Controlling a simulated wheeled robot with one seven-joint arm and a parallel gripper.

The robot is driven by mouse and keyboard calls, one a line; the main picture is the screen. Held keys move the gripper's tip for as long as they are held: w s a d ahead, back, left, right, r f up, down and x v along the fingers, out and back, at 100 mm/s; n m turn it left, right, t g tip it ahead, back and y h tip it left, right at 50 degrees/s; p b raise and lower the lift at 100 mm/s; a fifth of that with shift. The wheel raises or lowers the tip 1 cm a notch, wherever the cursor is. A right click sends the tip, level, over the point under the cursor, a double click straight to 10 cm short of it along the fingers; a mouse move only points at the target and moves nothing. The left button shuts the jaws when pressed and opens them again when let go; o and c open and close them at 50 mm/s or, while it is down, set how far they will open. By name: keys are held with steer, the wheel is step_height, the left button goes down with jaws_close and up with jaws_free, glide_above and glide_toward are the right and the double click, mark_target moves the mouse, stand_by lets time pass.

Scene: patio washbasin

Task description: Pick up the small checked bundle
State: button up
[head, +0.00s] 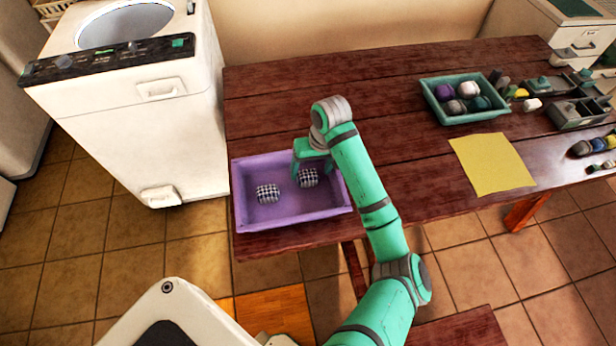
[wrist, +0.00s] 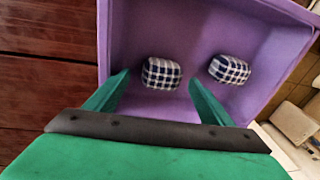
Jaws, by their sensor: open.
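Two small checked bundles, dark and white, lie in a purple tray (head: 240,203) near the table's left front edge. In the head view one bundle (head: 268,193) is on the left and the other (head: 307,178) is on the right, close to my gripper (head: 309,166). In the wrist view, my gripper (wrist: 158,95) is open above the tray (wrist: 200,35). One bundle (wrist: 161,73) shows between the fingertips, a little beyond them. The other bundle (wrist: 229,69) lies to the right, outside the fingers. Neither is held.
A teal tray (head: 428,99) of rolled coloured items stands farther back right, near a yellow sheet (head: 492,163). Small containers crowd the table's right end. A white washing machine (head: 140,110) stands left of the table. The wooden tabletop (head: 390,80) between the trays is mostly clear.

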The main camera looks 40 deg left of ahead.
mark_target(309, 174)
steer(key=shift+s+a+f, duration=0.1)
steer(key=shift+a+f, duration=0.1)
steer(key=shift+f, duration=0.75)
steer(key=shift+s+a+f, duration=0.1)
steer(key=shift+a+f, duration=0.05)
steer(key=shift+f, duration=0.75)
steer(key=c, duration=0.7)
steer(key=shift+s+a, duration=0.1)
steer(key=c, duration=0.6)
